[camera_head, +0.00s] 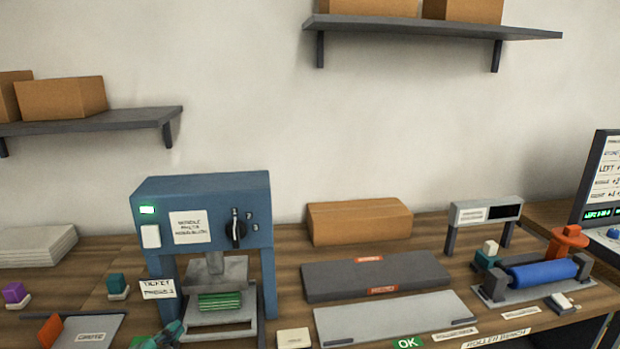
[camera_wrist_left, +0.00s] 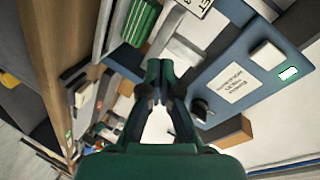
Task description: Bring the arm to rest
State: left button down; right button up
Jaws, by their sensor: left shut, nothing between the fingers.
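My left gripper (camera_head: 168,336) shows at the bottom edge of the head view, in front of the left foot of the blue press (camera_head: 200,188). Only its dark green tip part is in the picture there. In the left wrist view its two fingers (camera_wrist_left: 158,68) are closed together at the tips with nothing between them. The press also fills the right of that view (camera_wrist_left: 262,82). A green striped block (camera_head: 219,301) lies on the press plate, and it also shows in the wrist view (camera_wrist_left: 140,24), apart from the fingers. My right gripper is in neither view.
A ticket card (camera_head: 158,289) stands close behind the left gripper. A white-grey plate (camera_head: 85,331) lies left of it. A dark long panel (camera_head: 340,281), a blue roller unit (camera_head: 543,273) and a cardboard box (camera_head: 360,221) occupy the bench to the right. Wall shelves (camera_head: 430,27) hang above.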

pick_arm(q)
jog(key=s+d+f+n+g+h+p, duration=0.1)
jog(key=s+d+f+n+g, duration=0.3)
jog(key=f, duration=0.8)
jog(key=s+d+f+n+g+h, duration=0.2)
jog(key=s+d+f+n+g, duration=0.15)
jog(key=f, duration=0.75)
jog(key=s+d+f+n+g, duration=0.3)
jog(key=s+f, duration=0.3)
jog(key=s, duration=0.1)
jog(key=s+d+f+n+g+h+p, duration=0.1)
jog(key=s+d+f+n+g, duration=0.2)
jog(key=s+f, duration=0.3)
jog(key=shift+s+f+n+g+h, duration=0.25)
jog(key=shift+s+n+g+h, duration=0.1)
jog(key=shift+s, duration=0.75)
jog(key=shift+d, duration=0.1)
